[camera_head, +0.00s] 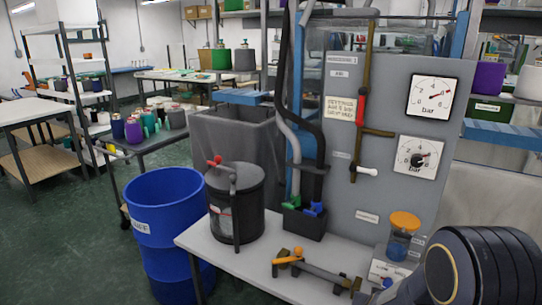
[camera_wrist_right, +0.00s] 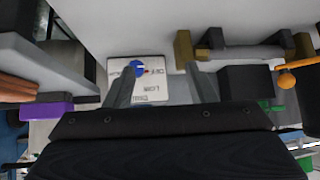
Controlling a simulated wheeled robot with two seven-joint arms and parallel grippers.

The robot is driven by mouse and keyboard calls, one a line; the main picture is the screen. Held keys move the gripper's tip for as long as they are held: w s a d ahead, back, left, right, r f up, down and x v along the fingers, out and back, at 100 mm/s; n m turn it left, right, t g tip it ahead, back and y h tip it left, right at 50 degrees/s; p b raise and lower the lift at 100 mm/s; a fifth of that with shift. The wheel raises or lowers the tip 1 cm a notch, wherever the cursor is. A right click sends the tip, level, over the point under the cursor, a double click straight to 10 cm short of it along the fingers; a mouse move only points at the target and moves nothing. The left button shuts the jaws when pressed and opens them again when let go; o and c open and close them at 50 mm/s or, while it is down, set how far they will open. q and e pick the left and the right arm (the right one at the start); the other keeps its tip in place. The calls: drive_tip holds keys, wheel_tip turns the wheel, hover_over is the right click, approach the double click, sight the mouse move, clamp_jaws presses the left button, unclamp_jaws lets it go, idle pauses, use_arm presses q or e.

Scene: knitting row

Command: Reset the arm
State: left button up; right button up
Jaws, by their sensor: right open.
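My right arm enters the head view at the lower right, with its dark round wrist joint in front of the bench corner. My right gripper is partly shown there and its fingertips cannot be made out. In the right wrist view my right gripper (camera_wrist_right: 162,90) is open, with two grey fingers apart and nothing between them. Beyond the fingers lies a white square plate (camera_wrist_right: 138,92) with a blue round part and small print. My left gripper is in neither view.
The white bench (camera_head: 228,262) carries a black canister (camera_head: 236,210), a brass-ended fitting with an orange handle (camera_head: 287,261) and an orange-lidded jar (camera_head: 402,238). A grey panel (camera_head: 390,120) with two gauges stands behind. A blue barrel (camera_head: 168,235) stands left of the bench.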

drive_tip(key=s+a+r+n+y+p, duration=0.15)
drive_tip(key=s+a+r+y, duration=0.25)
drive_tip(key=s+r, duration=0.4)
drive_tip(key=s+a+r+y+p, duration=0.35)
drive_tip(key=s+r, duration=0.25)
drive_tip(key=r, duration=0.5)
drive_tip(key=s+r+n+g+p, duration=0.1)
drive_tip(key=s+r+g, duration=0.1)
drive_tip(key=s, duration=1.2)
drive_tip(key=shift+r+g+p, duration=0.3)
drive_tip(key=shift+r+p, duration=0.1)
drive_tip(key=shift+r, duration=0.25)
drive_tip(key=shift+n+h, duration=0.25)
